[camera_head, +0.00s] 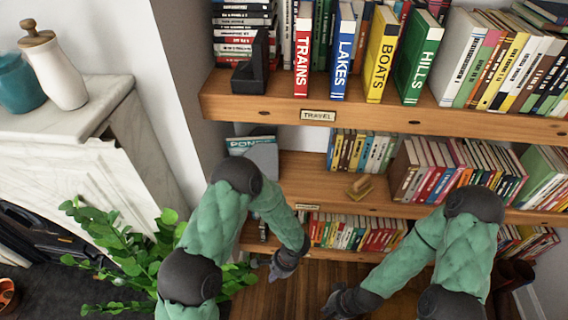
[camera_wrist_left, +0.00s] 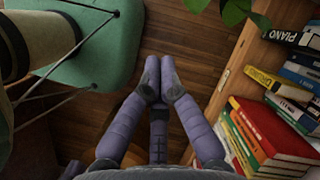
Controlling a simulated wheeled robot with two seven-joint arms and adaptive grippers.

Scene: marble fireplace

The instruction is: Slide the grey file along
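A grey upright piece (camera_head: 264,157), which looks like the grey file, stands at the left end of the middle shelf. It is partly in front of a teal book lettered "PON…" (camera_head: 240,143), and my left arm's elbow is just below it in the picture. My left gripper (camera_head: 280,268) hangs low in front of the shelves, apart from the grey piece. In the left wrist view its fingertips (camera_wrist_left: 160,80) are together with nothing seen between them. My right gripper (camera_head: 338,302) is low at the bottom centre; its fingers are too small and dark to read.
The "TRAVEL" shelf (camera_head: 360,118) holds upright books, a book stack and a dark bookend (camera_head: 252,64). A small wooden block (camera_head: 359,188) lies on the middle shelf, with bare board around it. A leafy plant (camera_head: 125,250) and a marble mantel (camera_head: 75,115) stand left.

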